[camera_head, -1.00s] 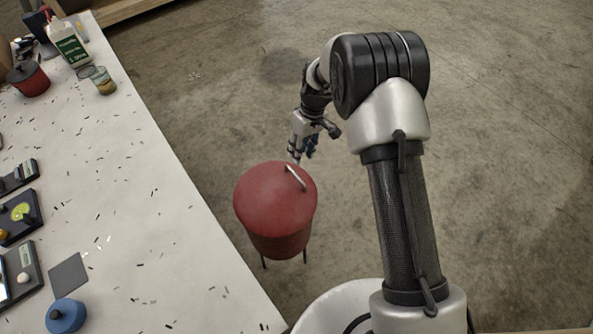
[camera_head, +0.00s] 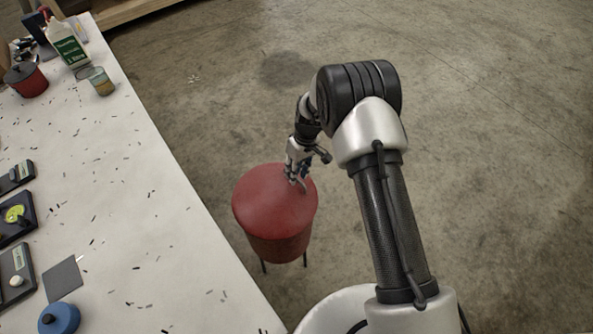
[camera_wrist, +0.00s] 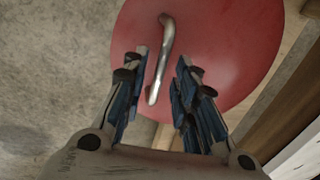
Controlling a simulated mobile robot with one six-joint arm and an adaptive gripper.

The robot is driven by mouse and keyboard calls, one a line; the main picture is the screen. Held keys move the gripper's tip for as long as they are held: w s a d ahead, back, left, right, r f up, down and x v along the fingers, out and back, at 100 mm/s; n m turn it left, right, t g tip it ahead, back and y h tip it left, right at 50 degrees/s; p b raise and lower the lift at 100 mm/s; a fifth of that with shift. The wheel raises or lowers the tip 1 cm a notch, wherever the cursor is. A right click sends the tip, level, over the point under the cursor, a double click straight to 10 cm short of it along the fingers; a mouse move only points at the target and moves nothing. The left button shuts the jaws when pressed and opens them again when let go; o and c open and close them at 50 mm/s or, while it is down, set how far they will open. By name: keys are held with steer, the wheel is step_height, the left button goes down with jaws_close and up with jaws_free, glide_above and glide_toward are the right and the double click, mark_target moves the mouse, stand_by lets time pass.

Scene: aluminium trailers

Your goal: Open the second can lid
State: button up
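A large red can (camera_head: 277,238) on thin legs stands on the floor beside the table. Its round red lid (camera_head: 262,196) lies flat on top and looks closed. The lid also fills much of the wrist view (camera_wrist: 235,45). A curved metal handle (camera_wrist: 164,58) rises from the lid. My gripper (camera_head: 298,181) is over the right part of the lid, at the handle. In the wrist view my gripper (camera_wrist: 160,78) is open, with one finger on each side of the handle and gaps visible. Whether the fingers touch the lid cannot be told.
A white table (camera_head: 150,210) runs along the left, close to the can. It bears a small red pot (camera_head: 27,80), a white jug (camera_head: 68,43), a glass jar (camera_head: 101,82) and a blue round container (camera_head: 60,319). The concrete floor to the right is clear.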

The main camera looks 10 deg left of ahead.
jaws_close()
steer(key=shift+r, duration=0.15)
stand_by(0.4)
